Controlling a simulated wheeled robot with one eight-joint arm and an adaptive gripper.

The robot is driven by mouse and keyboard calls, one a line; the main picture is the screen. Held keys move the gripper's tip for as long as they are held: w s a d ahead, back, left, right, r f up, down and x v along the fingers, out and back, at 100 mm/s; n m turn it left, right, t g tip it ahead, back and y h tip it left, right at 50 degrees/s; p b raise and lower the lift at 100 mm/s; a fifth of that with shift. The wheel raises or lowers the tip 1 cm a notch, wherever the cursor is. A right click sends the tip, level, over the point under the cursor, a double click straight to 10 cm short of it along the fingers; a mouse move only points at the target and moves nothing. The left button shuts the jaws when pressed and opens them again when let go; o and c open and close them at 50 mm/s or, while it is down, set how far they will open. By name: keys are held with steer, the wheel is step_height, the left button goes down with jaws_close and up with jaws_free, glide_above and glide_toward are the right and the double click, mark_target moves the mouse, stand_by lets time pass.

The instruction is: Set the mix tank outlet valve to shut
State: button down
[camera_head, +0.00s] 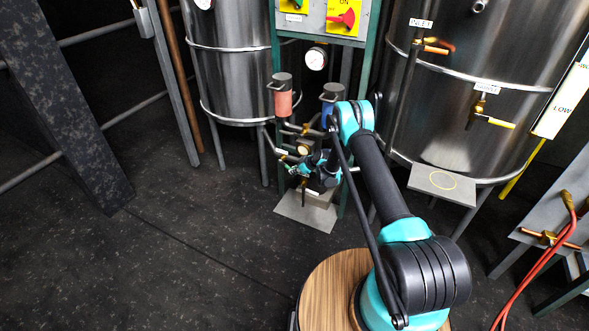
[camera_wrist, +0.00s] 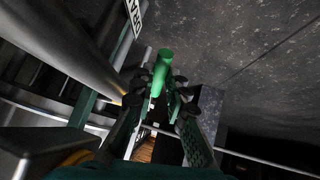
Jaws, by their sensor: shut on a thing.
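My gripper (camera_wrist: 165,84) is shut on a green valve handle (camera_wrist: 162,62) in the wrist view; the handle's end sticks out past the fingertips. In the head view my gripper (camera_head: 318,172) is low among the pipework between two steel tanks, partly hidden by my own arm. A label (camera_wrist: 134,14) starting "DRA" is beside the handle in the wrist view. The right tank (camera_head: 470,60) carries a yellow-handled valve (camera_head: 497,123) under a small label too small to read. No readable label names the mix tank outlet valve.
A red canister (camera_head: 282,98) and a blue canister (camera_head: 331,105) stand above the pipework. An orange-handled valve (camera_head: 436,50) is beside a tag reading "INLET". A control panel (camera_head: 320,14) is above. Red hoses (camera_head: 535,265) hang at right. The dark floor (camera_head: 190,240) at left is clear.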

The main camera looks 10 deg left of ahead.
steer(key=c, duration=1.5)
jaws_free()
steer(key=v, duration=1.2)
